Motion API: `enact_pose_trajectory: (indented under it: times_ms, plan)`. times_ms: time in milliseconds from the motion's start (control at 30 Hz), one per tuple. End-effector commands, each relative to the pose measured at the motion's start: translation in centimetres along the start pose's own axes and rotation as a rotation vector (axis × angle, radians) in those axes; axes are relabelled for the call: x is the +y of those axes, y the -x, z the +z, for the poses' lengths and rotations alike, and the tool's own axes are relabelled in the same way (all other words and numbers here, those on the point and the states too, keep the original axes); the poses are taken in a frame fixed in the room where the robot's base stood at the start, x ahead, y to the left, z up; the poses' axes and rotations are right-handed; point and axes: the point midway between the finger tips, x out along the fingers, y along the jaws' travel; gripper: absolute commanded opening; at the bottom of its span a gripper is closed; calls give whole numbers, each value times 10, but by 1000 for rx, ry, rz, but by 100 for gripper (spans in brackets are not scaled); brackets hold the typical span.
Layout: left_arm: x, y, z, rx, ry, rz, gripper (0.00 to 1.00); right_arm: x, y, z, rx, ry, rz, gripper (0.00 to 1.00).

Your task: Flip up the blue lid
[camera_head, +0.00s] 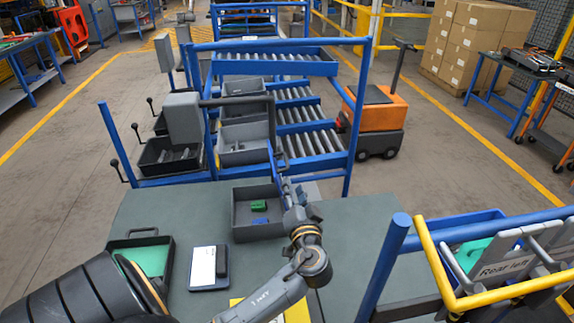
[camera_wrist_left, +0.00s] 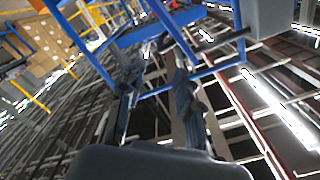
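A grey bin (camera_head: 240,228) stands on the grey-green worktop, with a green piece (camera_head: 258,206) and a small blue piece (camera_head: 260,221) inside. A narrow blue panel (camera_head: 273,166), apparently the blue lid seen almost edge-on, stands steeply at the bin's back right side. My left gripper (camera_head: 280,154) is beside its upper part; contact cannot be told. In the left wrist view my left gripper (camera_wrist_left: 155,65) has its two dark fingers apart, with a blue strip beyond them that may be the lid or a frame rail. My right gripper is not in view.
A blue roller rack (camera_head: 330,160) with grey bins stands just behind the worktop. A green-lined tray (camera_head: 150,258) and a white tablet (camera_head: 203,265) lie left of the bin. A blue post (camera_head: 385,265) and yellow-railed holder (camera_head: 500,297) stand at right.

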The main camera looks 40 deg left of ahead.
Motion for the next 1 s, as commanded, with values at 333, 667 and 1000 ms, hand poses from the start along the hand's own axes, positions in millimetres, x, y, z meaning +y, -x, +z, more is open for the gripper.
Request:
enact_pose_trajectory:
  times_ms: [333, 667, 1000]
  plan:
    - [-2, -76, 0, 1, -2, -4, 34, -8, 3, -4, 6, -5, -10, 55]
    - [-1, -114, 0, 0, 0, -1, 34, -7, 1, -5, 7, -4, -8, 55]
    - [-1, -117, 0, -1, 1, 0, 32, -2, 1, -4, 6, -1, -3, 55]
